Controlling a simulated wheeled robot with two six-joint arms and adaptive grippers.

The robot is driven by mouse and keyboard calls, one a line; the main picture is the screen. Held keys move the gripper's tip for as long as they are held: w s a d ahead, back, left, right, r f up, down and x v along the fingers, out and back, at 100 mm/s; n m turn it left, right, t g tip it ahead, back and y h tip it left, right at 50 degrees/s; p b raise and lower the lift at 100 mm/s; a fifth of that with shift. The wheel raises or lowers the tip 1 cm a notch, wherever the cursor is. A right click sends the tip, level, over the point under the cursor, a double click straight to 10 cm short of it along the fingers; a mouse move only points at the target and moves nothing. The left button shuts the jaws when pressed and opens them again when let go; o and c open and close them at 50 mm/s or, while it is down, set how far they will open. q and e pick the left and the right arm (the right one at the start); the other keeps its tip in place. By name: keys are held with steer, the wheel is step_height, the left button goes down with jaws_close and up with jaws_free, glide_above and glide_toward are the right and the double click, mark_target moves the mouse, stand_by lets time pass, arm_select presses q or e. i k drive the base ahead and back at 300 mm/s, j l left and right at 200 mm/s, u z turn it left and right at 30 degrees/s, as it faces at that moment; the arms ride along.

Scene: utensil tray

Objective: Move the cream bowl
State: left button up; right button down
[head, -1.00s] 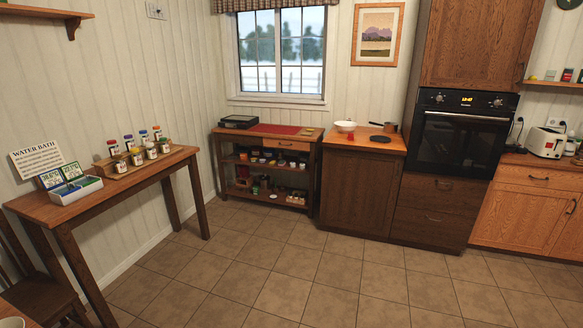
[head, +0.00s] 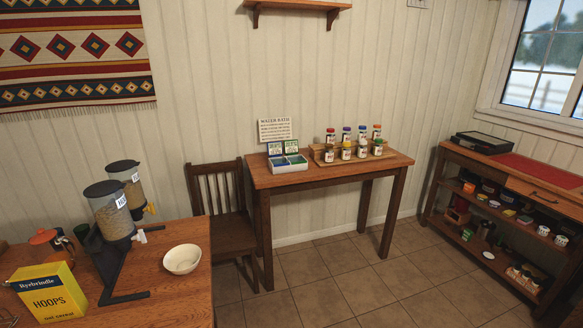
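A cream bowl (head: 182,259) stands upright near the right edge of the wooden table (head: 180,302) at the lower left of the head view. It looks empty. It sits just right of a dark stand with two cereal dispensers (head: 116,210). Neither of my grippers is in view.
A yellow and blue cereal box (head: 48,292) and an orange-lidded pot (head: 45,238) stand left of the bowl. A chair (head: 226,225) is behind the table. A narrow side table (head: 330,172) holds jars and a box. Tiled floor (head: 335,280) is open at lower right.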

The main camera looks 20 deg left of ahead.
mark_target(182, 260)
steer(key=i+u, duration=0.2)
steer(key=u, duration=0.25)
steer(key=i+u, duration=0.2)
steer(key=u, duration=0.2)
steer(key=i+l+u, duration=0.15)
steer(key=u, duration=0.3)
steer(key=i+l+u, duration=0.15)
steer(key=u, duration=0.3)
steer(key=i+l+u, duration=0.15)
steer(key=u, duration=0.25)
steer(key=i+l+u, duration=0.1)
steer(key=l+u, duration=0.5)
steer(key=u, duration=0.25)
steer(key=i+l+u, duration=0.15)
steer(key=k+l, duration=0.05)
steer(key=l, duration=0.05)
